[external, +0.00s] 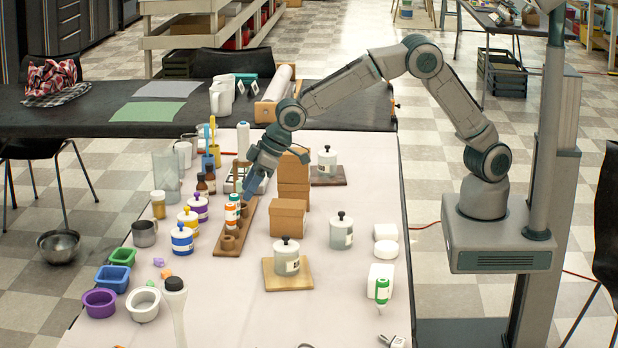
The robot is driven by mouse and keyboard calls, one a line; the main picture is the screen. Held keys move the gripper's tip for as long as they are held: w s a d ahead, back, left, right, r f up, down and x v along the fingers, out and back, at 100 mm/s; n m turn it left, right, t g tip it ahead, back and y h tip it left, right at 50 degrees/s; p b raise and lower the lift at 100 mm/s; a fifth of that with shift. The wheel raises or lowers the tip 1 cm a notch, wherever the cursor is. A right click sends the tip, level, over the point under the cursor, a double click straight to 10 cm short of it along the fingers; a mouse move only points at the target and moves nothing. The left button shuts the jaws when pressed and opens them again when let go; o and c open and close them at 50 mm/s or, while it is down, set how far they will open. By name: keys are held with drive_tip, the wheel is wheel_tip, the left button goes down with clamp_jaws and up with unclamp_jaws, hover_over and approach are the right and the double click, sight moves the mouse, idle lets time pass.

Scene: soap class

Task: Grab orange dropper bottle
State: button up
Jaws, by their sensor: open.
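A small dropper bottle with orange and white bands (231,219) stands upright in a long wooden rack (226,248). A similar slim bottle stands right behind it, partly hidden, with a teal band between them. My gripper (246,192) is open and points down and to the left, just above and behind these bottles at the rack's far part. The fingers are small here and partly overlap the things behind. I cannot tell whether they touch a bottle.
Brown boxes (287,217) stand close to the right of the rack. Jars with yellow, blue and purple lids (182,240) stand to its left, with brown bottles (202,187) near its far end. A lidded jar (286,261) sits on a wooden board in front. The front middle table is fairly clear.

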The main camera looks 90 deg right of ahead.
sight(230, 212)
drive_tip(key=shift+w+r+p+x, duration=0.1)
drive_tip(key=shift+w+x, duration=0.05)
drive_tip(key=shift+x, duration=1.4)
drive_tip(key=shift+w+r+p+x, duration=0.1)
drive_tip(key=shift+w+x, duration=0.05)
drive_tip(key=shift+x, duration=1.35)
drive_tip(key=shift+w+r+p+x, duration=0.1)
drive_tip(key=shift+w+x, duration=0.05)
drive_tip(key=shift+x, duration=1.4)
drive_tip(key=shift+s, duration=0.1)
drive_tip(key=c, duration=1)
